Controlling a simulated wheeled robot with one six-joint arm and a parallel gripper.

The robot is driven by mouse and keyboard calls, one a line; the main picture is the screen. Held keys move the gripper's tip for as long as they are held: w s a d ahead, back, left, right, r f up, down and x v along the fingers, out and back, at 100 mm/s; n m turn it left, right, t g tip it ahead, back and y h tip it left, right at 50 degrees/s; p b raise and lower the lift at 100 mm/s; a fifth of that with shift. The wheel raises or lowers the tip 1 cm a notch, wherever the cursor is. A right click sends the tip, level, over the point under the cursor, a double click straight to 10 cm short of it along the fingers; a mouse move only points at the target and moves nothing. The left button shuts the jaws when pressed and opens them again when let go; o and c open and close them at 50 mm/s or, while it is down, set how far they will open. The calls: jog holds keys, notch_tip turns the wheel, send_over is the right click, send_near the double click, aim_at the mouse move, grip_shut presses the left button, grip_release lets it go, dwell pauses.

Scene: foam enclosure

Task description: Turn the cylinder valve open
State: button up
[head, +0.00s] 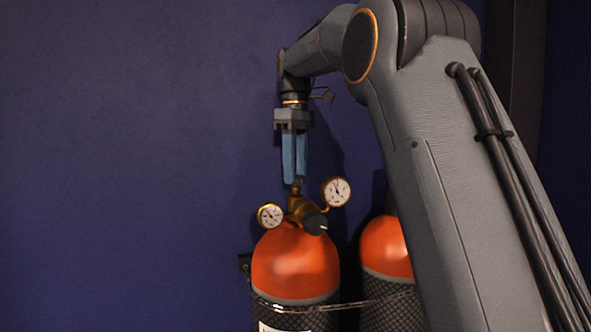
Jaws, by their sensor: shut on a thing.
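The cylinder valve (299,205) is a brass fitting on top of an orange-shouldered cylinder (295,262). Two round white gauges, a left one (270,215) and a right one (337,191), branch from the brass. A black knob (315,223) sticks out at the front right. My gripper (294,183) points straight down over the valve, its two blue fingers close together. Their tips are shut on the upper end of the valve; the fingers hide most of what they grip. The cylinder stands upright.
A second orange cylinder (386,247) stands at the right, partly hidden by my arm. A chain (345,304) runs across both cylinders. A dark blue wall (130,150) is behind; the space left of the cylinders looks clear.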

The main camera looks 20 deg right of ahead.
aim_at(296, 176)
dwell(0.3)
jog(key=o, duration=1.1)
jog(key=shift+c, duration=0.2)
jog(key=shift+r+b, duration=0.5)
jog(key=shift+r, duration=3.45)
